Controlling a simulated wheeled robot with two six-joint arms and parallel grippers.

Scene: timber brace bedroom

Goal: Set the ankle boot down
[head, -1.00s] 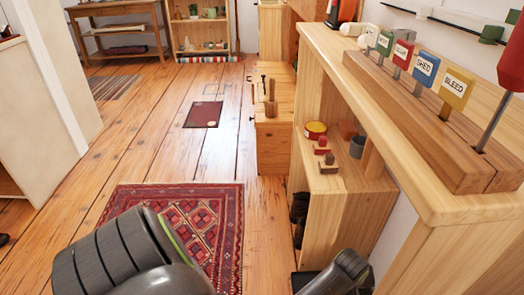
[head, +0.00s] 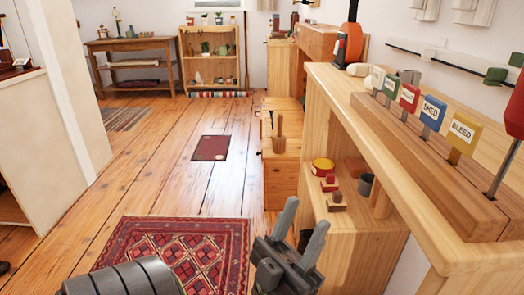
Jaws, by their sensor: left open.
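My left gripper (head: 305,215) is at the bottom centre of the head view, beside the lower part of the wooden shelf unit. Its two grey fingers stand apart and point up and away from me, with nothing clearly held. A small dark shape (head: 305,239) shows between and behind the fingers, low by the unit. It may be part of the ankle boot, but it is mostly hidden and I cannot tell. No other boot can be made out. My right gripper is not in view.
Labelled tags stand on top, including a yellow one (head: 462,132). A red patterned rug (head: 185,240) lies on the open plank floor.

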